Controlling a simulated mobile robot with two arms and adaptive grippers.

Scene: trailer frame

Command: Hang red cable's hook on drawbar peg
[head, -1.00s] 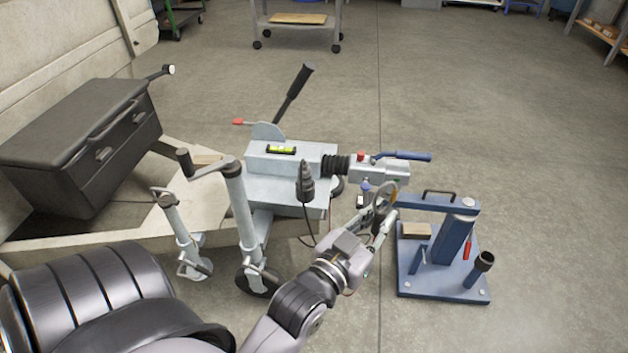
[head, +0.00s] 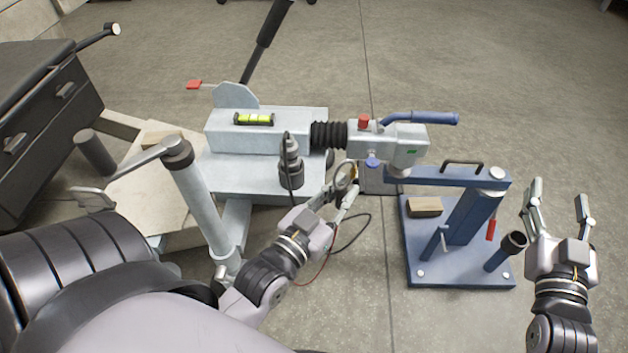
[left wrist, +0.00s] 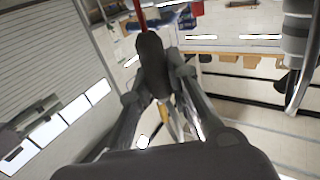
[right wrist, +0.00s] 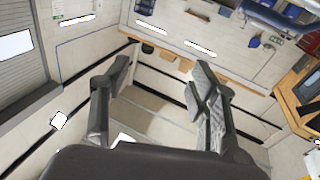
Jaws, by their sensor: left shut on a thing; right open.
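My left gripper (head: 342,193) is shut on the hook (head: 346,178), a metal loop with an orange part, just below the coupling neck. In the left wrist view the gripper (left wrist: 152,70) holds a dark grip, with the red cable (left wrist: 138,12) running up from it. In the head view a thin red line (head: 322,264) hangs below that gripper. The drawbar (head: 235,185) is pale grey, with a box housing on top. I cannot single out its peg. My right gripper (head: 560,195) is open and empty at the right; its spread fingers show in the right wrist view (right wrist: 162,75).
A black plug (head: 291,172) stands beside the housing, left of the left gripper. The coupling head (head: 400,140) with a blue handle is close above right. A blue stand (head: 440,262) stands between the grippers. A jockey-wheel post (head: 200,200) rises near my left arm.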

